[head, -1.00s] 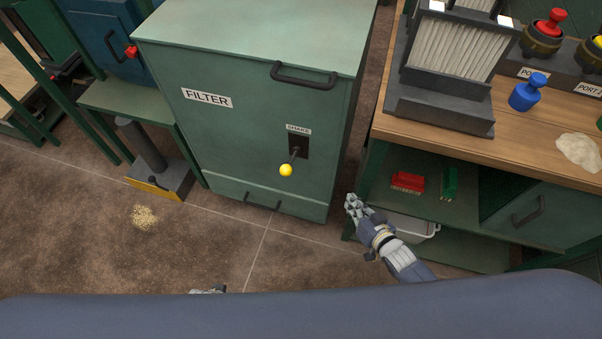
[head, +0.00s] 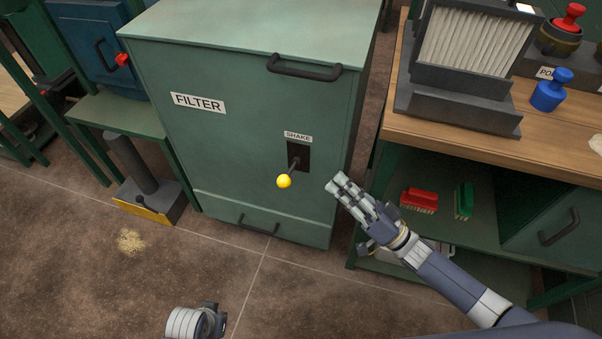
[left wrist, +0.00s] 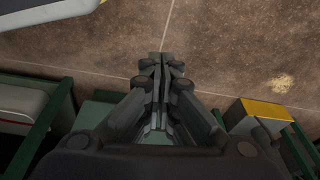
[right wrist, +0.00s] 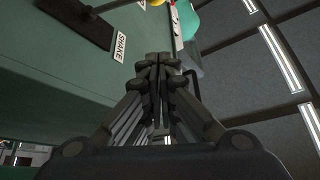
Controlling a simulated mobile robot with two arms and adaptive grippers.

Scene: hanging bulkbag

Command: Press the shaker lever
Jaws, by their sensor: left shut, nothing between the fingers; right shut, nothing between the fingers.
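The shaker lever is a dark rod with a yellow ball knob (head: 284,181). It sticks out of a dark slot plate (head: 298,156) under the SHAKE label on the green FILTER cabinet (head: 240,120). My right gripper (head: 336,184) is shut and empty, to the right of the knob and apart from it. In the right wrist view its closed fingers (right wrist: 159,62) point up past the SHAKE label, with a sliver of the yellow knob at the top edge. My left gripper (left wrist: 160,66) is shut and empty over the floor; in the head view only its wrist shows low down.
A wooden bench (head: 450,135) at right bears a pleated filter (head: 475,45) and a blue-handled stamp-like object (head: 550,92). Red (head: 419,200) and green (head: 463,200) brushes lie on its shelf. A blue box (head: 95,45) stands left of the cabinet.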

